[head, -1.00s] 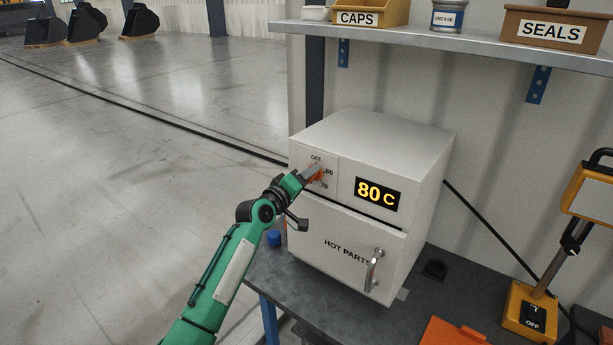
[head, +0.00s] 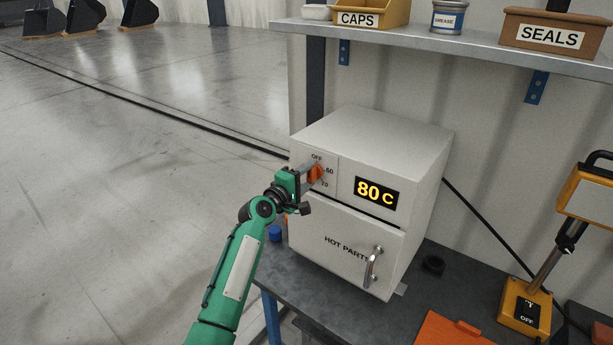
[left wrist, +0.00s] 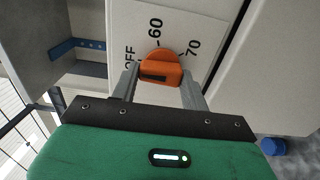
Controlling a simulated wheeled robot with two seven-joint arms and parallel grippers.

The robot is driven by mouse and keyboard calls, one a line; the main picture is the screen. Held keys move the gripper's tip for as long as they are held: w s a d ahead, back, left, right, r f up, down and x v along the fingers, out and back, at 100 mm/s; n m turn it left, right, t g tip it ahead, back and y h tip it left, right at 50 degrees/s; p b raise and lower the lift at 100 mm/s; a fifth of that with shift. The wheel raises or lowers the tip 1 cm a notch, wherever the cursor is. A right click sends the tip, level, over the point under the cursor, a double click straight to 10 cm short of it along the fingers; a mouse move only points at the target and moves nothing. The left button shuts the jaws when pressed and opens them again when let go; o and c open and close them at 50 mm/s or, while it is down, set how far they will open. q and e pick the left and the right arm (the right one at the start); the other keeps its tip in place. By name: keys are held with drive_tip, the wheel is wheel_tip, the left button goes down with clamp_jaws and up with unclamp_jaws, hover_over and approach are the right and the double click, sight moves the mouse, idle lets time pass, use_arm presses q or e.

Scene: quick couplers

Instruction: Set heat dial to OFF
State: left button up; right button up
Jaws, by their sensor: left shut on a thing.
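The orange heat dial (head: 317,174) is on the upper left of the front of the white heater box (head: 378,145). OFF, 60 and 70 are printed around it, and the display (head: 377,193) reads 80 C. My left gripper (head: 309,178) is shut on the dial. In the left wrist view the dial (left wrist: 160,67) sits between the two grey fingers (left wrist: 160,88). Which mark the dial points to is hard to tell. My right gripper is not in view.
The box stands on a dark bench (head: 402,318), with a door handle (head: 373,266) below the display. A blue cap (head: 275,233) is near the left bench edge. A shelf (head: 450,47) with bins is above. A yellow device (head: 525,309) stands at right.

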use_arm(q)
drive_tip(key=shift+f, duration=0.2)
drive_tip(key=o, duration=1)
drive_tip(key=shift+r, duration=0.1)
drive_tip(key=b+v, duration=0.3)
drive_tip(key=v, duration=1)
drive_tip(key=shift+s+a+b, duration=0.25)
drive_tip(key=shift+s+b, duration=0.05)
drive_tip(key=shift+s, duration=0.05)
